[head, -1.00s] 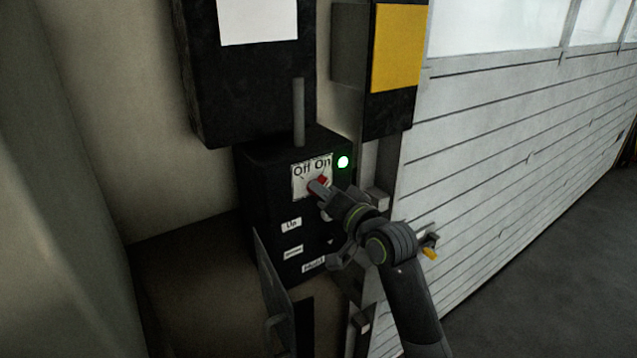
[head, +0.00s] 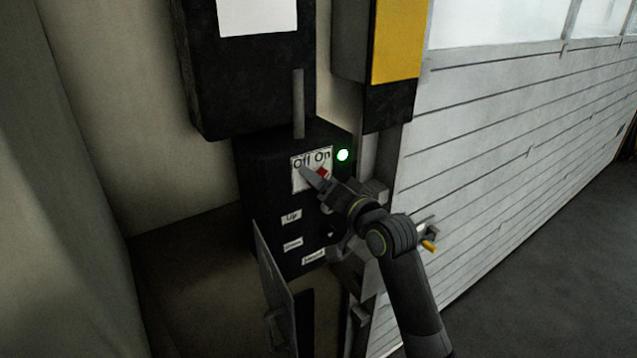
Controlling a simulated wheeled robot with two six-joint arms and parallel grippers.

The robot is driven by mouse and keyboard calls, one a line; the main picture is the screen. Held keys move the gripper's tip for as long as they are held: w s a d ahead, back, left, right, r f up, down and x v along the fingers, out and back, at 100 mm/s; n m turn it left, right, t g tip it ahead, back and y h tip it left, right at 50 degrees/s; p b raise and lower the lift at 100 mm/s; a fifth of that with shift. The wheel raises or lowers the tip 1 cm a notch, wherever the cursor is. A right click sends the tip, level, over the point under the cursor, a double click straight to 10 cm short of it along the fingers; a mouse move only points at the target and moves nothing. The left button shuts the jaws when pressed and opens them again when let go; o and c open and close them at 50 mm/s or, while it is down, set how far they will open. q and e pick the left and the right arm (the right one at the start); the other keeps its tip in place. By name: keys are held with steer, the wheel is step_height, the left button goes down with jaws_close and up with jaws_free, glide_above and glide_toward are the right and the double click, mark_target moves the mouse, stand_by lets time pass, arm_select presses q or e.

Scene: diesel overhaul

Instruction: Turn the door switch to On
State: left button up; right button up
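The door switch is a red knob (head: 322,173) on a white plate (head: 298,181) marked Off and On, on the black control box (head: 265,190). The knob shows below the word On, but its exact pointing is partly hidden. A green lamp (head: 343,155) glows to the right of the plate. My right gripper (head: 320,178) is at the plate, with one finger to the left of the knob and the other partly hidden to its right. The fingers look apart; I cannot tell whether they touch the knob. My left gripper is out of view.
Labelled controls, one marked Up (head: 291,217), sit lower on the box. A grey panel (head: 275,283) stands out below. A black cabinet (head: 250,85) and yellow panel (head: 397,40) hang above. The white slatted door (head: 510,150) fills the right; floor there is clear.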

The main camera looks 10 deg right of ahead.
steer(key=v, duration=0.7)
stand_by(0.3)
